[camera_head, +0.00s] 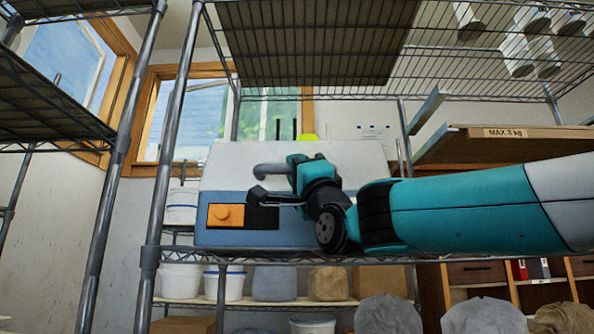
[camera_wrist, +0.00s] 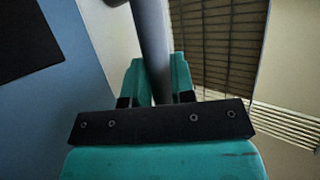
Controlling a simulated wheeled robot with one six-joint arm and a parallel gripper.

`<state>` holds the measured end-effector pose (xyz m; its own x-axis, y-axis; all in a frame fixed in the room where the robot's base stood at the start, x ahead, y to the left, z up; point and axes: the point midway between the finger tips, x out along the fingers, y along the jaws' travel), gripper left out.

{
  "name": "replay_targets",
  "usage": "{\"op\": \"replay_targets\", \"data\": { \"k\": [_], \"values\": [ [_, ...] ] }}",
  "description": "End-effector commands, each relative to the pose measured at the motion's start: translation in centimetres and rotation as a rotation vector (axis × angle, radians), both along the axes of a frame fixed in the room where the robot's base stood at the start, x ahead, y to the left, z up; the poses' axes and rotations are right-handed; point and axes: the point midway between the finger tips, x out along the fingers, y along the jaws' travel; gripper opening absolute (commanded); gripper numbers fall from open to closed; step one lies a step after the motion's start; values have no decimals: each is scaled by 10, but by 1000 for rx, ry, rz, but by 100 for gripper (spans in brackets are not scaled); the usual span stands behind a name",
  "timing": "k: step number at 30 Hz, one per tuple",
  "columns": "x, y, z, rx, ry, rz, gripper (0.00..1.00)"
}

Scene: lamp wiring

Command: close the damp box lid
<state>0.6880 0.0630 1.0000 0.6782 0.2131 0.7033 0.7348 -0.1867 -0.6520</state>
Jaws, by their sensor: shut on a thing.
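The damp box has a blue-grey body (camera_head: 285,234) and stands on a wire shelf. Its front has an orange panel with a round knob (camera_head: 226,215) and a dark panel beside it. The pale lid (camera_head: 235,165) shows above the body; my gripper and arm cover part of it, and I cannot tell its exact angle. A grey bar handle (camera_head: 268,171) sticks out at the lid's front. My gripper (camera_head: 297,172) is shut on this handle. In the wrist view, the grey bar (camera_wrist: 150,35) runs between the fingers of my gripper (camera_wrist: 157,85).
A wire shelf with a dark mat (camera_head: 315,45) hangs above the box. A metal post (camera_head: 180,120) stands to its left. A wooden shelf marked MAX 3 kg (camera_head: 510,134) is at the right, above my arm. Tubs and pots stand on the lower shelf.

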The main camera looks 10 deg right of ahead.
Motion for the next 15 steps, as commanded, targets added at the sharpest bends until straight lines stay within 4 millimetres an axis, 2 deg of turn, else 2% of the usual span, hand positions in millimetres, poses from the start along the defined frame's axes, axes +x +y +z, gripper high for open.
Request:
{"op": "replay_targets", "data": {
  "k": [1, 5, 6, 15],
  "values": [
    [2, 1, -6, -3, 13, 2, 0],
    [3, 1, -7, -4, 15, 2, 0],
    [3, 1, -8, -4, 15, 2, 33],
    [2, 2, -6, -4, 11, 2, 33]
  ]
}}
